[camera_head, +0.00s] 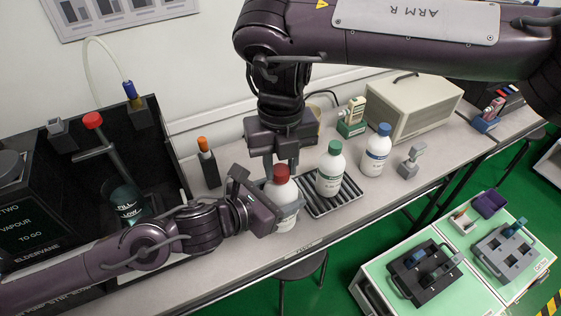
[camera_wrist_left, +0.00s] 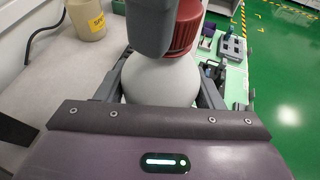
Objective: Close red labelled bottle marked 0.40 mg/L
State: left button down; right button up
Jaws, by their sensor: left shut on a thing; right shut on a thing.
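The red-capped white bottle (camera_head: 284,208) stands near the front edge of the bench, left of the ribbed black tray. My left gripper (camera_head: 277,206) is shut around its body from the left. In the left wrist view the white shoulder (camera_wrist_left: 160,82) sits between my left fingers (camera_wrist_left: 160,90). My right gripper (camera_head: 282,168) points down from above and is shut on the red cap (camera_head: 281,173), which sits at the bottle's neck. The cap also shows in the left wrist view (camera_wrist_left: 187,28), partly hidden by a dark right finger. The bottle's label text is not readable.
A green-capped bottle (camera_head: 330,170) stands on the ribbed tray (camera_head: 347,191); a blue-capped bottle (camera_head: 375,151) stands behind it to the right. An orange-topped tester (camera_head: 207,163) is at the left. A beige box (camera_head: 414,105) stands at the back.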

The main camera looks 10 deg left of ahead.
jog(key=m, duration=0.4)
jog(key=shift+d+m, duration=0.1)
jog(key=shift+m, duration=0.3)
jog(key=m, duration=0.6)
jog(key=shift+m, duration=0.3)
jog(key=m, duration=0.9)
jog(key=shift+m, duration=0.3)
jog(key=o, duration=1.1)
jog(key=shift+r, duration=2.25)
